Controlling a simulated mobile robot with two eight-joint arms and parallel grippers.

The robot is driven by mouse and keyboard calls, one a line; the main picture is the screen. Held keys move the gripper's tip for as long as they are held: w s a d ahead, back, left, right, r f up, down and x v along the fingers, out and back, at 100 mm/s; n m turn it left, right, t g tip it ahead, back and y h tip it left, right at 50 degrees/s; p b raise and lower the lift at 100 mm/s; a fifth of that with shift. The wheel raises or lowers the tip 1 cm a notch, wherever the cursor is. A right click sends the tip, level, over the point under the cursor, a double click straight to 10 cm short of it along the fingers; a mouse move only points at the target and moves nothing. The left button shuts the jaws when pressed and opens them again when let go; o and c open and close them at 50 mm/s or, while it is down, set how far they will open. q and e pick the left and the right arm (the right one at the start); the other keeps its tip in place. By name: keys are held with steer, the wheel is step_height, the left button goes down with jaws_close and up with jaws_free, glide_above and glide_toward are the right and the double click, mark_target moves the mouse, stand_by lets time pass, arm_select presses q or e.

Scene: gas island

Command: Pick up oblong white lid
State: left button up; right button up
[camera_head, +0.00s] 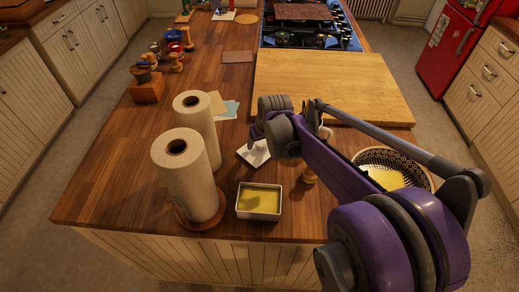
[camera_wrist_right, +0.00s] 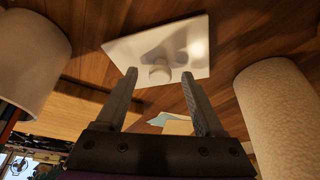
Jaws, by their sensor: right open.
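The oblong white lid (camera_head: 254,155) lies on the wooden island top, behind the white dish and right of the paper towel rolls. In the right wrist view the lid (camera_wrist_right: 185,45) shows a round knob on top. My right gripper (camera_head: 255,133) is over the lid, partly covering it in the head view. In the wrist view the open fingers (camera_wrist_right: 160,88) are spread to either side of the knob, with nothing held. Whether they touch the lid is not clear. My left gripper is not in view.
A white rectangular dish (camera_head: 259,214) with yellow content stands in front of the lid. Two paper towel rolls (camera_head: 186,178) stand to the left. A cutting board (camera_head: 335,85) lies behind. A patterned bowl (camera_head: 420,178) is at right, partly behind my arm.

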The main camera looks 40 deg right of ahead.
jaws_close()
steer(key=shift+r, duration=0.1)
stand_by(0.3)
